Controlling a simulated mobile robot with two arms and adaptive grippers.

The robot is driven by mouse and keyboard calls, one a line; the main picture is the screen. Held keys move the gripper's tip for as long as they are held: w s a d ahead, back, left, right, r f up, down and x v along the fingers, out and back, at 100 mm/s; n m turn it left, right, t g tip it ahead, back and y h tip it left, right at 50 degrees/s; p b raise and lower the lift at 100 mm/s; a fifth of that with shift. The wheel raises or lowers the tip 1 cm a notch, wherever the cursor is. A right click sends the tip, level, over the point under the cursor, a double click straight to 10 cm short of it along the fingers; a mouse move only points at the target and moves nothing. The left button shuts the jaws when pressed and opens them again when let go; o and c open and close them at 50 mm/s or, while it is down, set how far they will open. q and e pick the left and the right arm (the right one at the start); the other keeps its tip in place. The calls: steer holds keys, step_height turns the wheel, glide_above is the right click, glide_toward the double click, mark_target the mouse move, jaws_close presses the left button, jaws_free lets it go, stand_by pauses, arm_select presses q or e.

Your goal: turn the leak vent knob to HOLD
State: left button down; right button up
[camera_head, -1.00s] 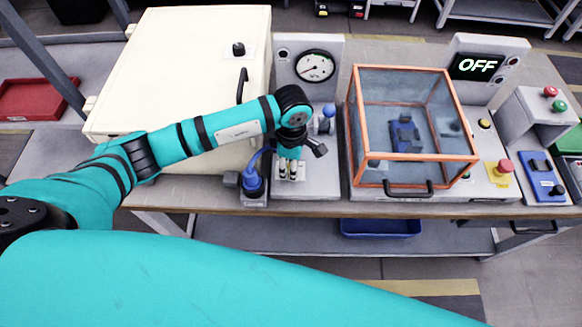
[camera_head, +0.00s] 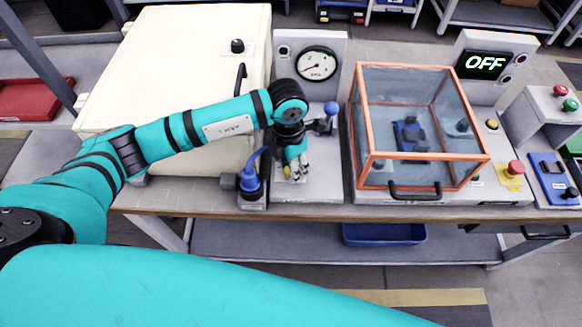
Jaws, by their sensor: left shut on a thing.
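My left gripper (camera_head: 296,172) points down at the base plate of the gauge stand. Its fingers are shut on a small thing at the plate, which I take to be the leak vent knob. The fingers hide most of the knob, so I cannot read its setting or any HOLD mark. A pale label plate (camera_head: 286,178) shows beside the fingertips. The round dial gauge (camera_head: 317,64) stands upright behind the gripper. My right gripper is not in view.
A blue-topped fitting (camera_head: 250,180) stands close left of the gripper, and a blue ball-ended handle (camera_head: 330,109) behind right. A cream cabinet (camera_head: 180,70) is at left. An orange-framed clear box (camera_head: 420,82) is at right, near an OFF display (camera_head: 485,65).

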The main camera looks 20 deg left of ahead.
mark_target(288, 167)
arm_select(q)
steer(key=shift+n+b, duration=0.3)
steer(key=shift+n, duration=1)
steer(key=shift+r, duration=0.1)
steer(key=c, duration=0.9)
jaws_free()
steer(key=shift+c, duration=0.2)
step_height(288, 167, up, 12)
steer(key=shift+a, duration=0.35)
